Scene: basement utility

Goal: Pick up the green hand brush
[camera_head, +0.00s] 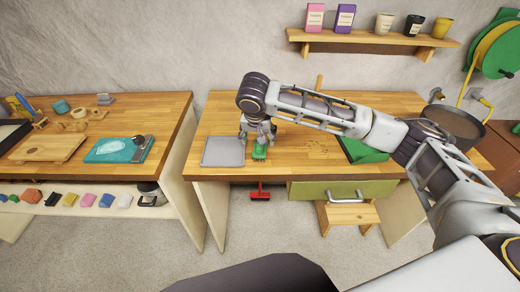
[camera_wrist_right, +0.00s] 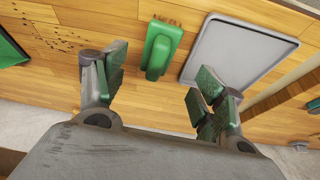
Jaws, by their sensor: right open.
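The green hand brush (camera_head: 260,152) lies on the wooden workbench near its front edge, just right of a grey tray. In the right wrist view the brush (camera_wrist_right: 163,46) shows as a green block with a rounded raised handle. My right gripper (camera_head: 258,136) comes in from the right and points down at the bench, right by the brush. In the wrist view its green-padded fingers (camera_wrist_right: 161,75) are wide apart, with the brush ahead between them and nothing held. The gripper hides part of the brush in the head view. My left gripper is not in view.
The grey tray (camera_head: 223,152) lies close left of the brush. A dark green sheet (camera_head: 362,150) lies farther right, partly under my arm. A red-headed tool (camera_head: 259,191) stands below the bench front. A left bench (camera_head: 165,112) holds a teal board (camera_head: 112,150). A shelf (camera_head: 372,40) hangs above.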

